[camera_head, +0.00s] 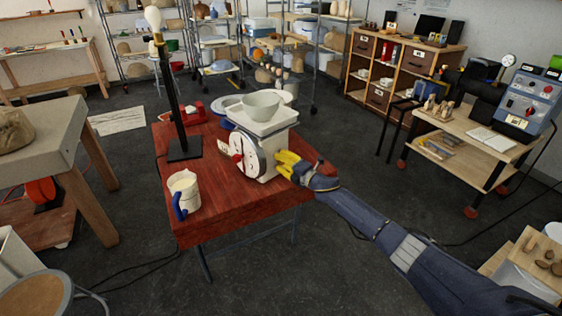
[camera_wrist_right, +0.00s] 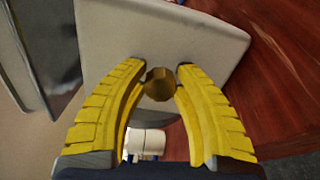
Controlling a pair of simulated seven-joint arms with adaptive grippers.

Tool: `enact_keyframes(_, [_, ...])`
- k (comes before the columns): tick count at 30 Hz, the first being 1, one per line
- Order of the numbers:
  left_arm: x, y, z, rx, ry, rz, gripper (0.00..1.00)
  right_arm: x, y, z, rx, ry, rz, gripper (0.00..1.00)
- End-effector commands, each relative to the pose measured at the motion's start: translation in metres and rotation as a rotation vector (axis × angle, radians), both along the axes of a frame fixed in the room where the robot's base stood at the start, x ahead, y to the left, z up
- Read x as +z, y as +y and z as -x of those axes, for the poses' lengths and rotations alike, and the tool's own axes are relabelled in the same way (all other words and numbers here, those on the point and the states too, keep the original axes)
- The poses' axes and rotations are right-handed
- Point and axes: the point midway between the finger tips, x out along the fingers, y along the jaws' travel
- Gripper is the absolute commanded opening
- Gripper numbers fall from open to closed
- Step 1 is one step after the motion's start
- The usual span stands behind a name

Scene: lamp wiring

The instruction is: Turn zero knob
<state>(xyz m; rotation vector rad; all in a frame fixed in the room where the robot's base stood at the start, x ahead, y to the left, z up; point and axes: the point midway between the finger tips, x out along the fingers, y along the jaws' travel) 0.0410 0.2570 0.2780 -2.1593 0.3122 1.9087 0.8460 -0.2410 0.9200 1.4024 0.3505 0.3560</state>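A white kitchen scale (camera_head: 273,147) with a round dial face (camera_head: 247,158) stands on the red table. A bowl (camera_head: 261,105) sits on top of it. The zero knob, a faceted brass-coloured knob (camera_wrist_right: 159,84), shows on the pale side of the scale in the right wrist view; in the head view it is hidden. My right gripper (camera_head: 283,161) has yellow fingers at the scale's right side. In the wrist view its fingertips (camera_wrist_right: 161,70) lie on either side of the knob, very close to it. I cannot tell whether they press on it. My left gripper is not in view.
The red table (camera_head: 235,201) also holds a black lamp stand (camera_head: 184,148) with a bulb, a cream jug (camera_head: 184,190) with a blue handle, and a red object (camera_head: 195,113) behind. A workbench (camera_head: 466,151) stands at right. The table front is mostly clear.

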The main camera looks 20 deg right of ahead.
Motion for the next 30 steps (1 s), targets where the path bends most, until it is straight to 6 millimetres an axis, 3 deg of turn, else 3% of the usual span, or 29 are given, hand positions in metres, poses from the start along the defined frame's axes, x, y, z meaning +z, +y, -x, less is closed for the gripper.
enact_keyframes(1, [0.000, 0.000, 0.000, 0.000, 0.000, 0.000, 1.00, 0.000, 0.000, 0.000, 0.000, 0.000, 0.000, 0.33])
enact_keyframes(6, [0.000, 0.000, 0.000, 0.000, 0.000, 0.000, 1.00, 0.000, 0.000, 0.000, 0.000, 0.000, 0.000, 0.52])
enact_keyframes(17, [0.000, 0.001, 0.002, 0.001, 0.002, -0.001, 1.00, -0.001, -0.002, 0.005, 0.000, 0.001, 0.000, 0.52])
enact_keyframes(30, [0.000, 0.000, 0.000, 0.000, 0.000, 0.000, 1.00, 0.001, -0.031, 0.063, 0.001, 0.002, 0.001, 0.52])
